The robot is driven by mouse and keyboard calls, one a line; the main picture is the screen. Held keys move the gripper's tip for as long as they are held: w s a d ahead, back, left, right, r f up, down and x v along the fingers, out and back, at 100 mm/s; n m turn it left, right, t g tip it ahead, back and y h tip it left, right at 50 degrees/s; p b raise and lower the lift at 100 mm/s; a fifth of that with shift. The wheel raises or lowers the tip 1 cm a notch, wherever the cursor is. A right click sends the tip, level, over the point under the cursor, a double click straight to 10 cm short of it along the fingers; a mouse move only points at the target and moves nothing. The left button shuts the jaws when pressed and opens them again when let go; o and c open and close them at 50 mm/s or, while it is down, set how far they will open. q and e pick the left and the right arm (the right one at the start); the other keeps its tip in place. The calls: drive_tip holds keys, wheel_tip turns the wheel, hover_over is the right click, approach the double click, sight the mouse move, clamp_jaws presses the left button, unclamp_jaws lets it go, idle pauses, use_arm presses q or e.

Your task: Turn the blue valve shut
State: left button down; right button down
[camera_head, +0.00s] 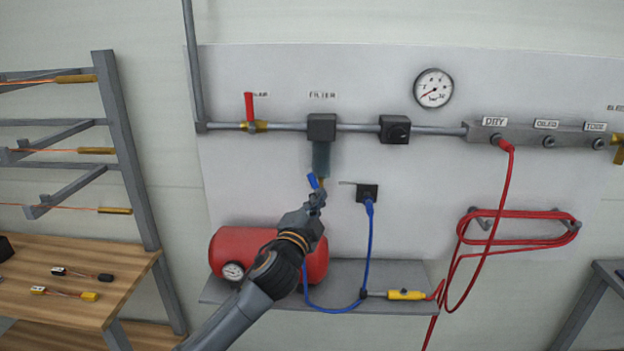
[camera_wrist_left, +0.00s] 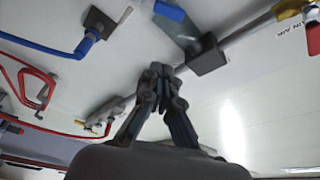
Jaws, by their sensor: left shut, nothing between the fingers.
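In the left wrist view the blue lever (camera_wrist_left: 169,11) shows at the top edge, partly cut off. My left gripper (camera_head: 318,196) is just below the lever in the head view, with its fingers together and nothing between them. In the left wrist view the closed fingertips (camera_wrist_left: 160,70) are apart from the lever. My right gripper is in neither view.
A red-handled valve (camera_head: 249,108) sits upright on the pipe left of the filter. A red tank (camera_head: 224,250) stands on the grey shelf behind my arm. A blue hose (camera_head: 369,245) hangs from a black box (camera_head: 367,193) to the right. A red hose (camera_head: 508,185) hangs farther right.

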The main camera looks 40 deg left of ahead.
sight(316, 187)
use_arm(q)
drive_tip(key=shift+m, duration=0.4)
drive_tip(key=w+a+p, duration=0.1)
drive_tip(key=w, duration=0.1)
drive_tip(key=w+a+p, duration=0.1)
drive_tip(key=w, duration=0.2)
drive_tip(key=w+a+p, duration=0.2)
drive_tip(key=w, duration=0.1)
drive_tip(key=shift+a+f, duration=0.1)
drive_tip(key=shift+f, duration=0.15)
drive_tip(key=shift+s+a+f, duration=0.15)
drive_tip(key=shift+s+a, duration=0.2)
drive_tip(key=shift+w, duration=0.1)
drive_tip(key=shift+f, duration=0.1)
